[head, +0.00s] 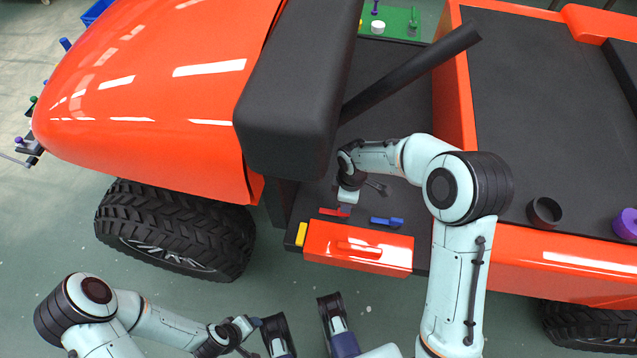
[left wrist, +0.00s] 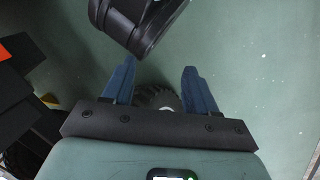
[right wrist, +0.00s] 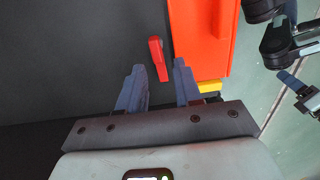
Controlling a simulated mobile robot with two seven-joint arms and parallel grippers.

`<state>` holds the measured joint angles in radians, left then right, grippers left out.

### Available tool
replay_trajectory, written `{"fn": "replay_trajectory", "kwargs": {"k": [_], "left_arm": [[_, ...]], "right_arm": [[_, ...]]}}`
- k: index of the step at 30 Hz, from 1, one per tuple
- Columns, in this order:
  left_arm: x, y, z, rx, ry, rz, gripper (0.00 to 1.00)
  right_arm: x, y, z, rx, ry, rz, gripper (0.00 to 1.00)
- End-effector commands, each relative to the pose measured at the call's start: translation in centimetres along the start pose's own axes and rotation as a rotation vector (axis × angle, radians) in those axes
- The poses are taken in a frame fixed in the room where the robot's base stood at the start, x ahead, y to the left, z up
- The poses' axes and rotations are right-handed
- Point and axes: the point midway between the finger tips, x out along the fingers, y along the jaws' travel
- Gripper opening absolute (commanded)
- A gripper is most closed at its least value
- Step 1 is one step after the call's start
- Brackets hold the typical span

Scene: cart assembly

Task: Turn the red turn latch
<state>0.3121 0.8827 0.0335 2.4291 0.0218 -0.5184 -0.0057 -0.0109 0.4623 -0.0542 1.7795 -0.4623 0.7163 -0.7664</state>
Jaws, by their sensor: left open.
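The red turn latch (head: 333,211) is a small red bar on the dark cart surface, left of a blue latch (head: 386,221). In the right wrist view the red latch (right wrist: 157,56) points away from me, its near end between my right fingertips. My right gripper (right wrist: 160,66) is open over it, with a gap on each side; I cannot tell how close it is in height. In the head view my right gripper (head: 347,201) partly hides the latch. My left gripper (left wrist: 158,68) is open and empty over the floor.
An orange panel with a handle (head: 340,257) lies in front of the latches, with a yellow block (head: 302,234) at its left. A black seat (head: 295,100) and a slanted dark bar (head: 410,72) stand behind. A large wheel (head: 175,230) is at the left.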

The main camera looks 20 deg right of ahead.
Motion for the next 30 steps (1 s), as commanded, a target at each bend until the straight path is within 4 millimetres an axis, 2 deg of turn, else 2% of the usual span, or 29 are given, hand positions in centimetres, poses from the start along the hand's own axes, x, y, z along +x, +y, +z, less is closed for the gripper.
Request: {"fn": "replay_trajectory", "kwargs": {"k": [5, 10, 14, 25, 30], "left_arm": [[0.4, -0.1, -0.3, 0.000, 0.008, 0.000, 0.58], [0.9, -0.3, -1.0, -0.002, 0.029, -0.001, 0.58], [1.7, -0.6, -2.1, -0.005, 0.058, -0.004, 0.58], [4.5, -1.9, -6.6, -0.015, 0.181, -0.014, 0.58], [5.7, -3.2, -4.5, -0.031, 0.114, -0.038, 0.58]], "right_arm": [[-0.4, 0.6, 0.1, -0.020, -0.010, 0.011, 0.34], [0.3, 0.5, 0.1, -0.019, -0.010, 0.010, 0.34], [1.4, 0.5, 0.1, -0.019, -0.010, 0.009, 0.34], [5.2, 0.5, 0.1, -0.018, -0.010, 0.008, 0.34], [6.8, 0.5, 0.1, -0.018, -0.009, 0.008, 0.34]]}}
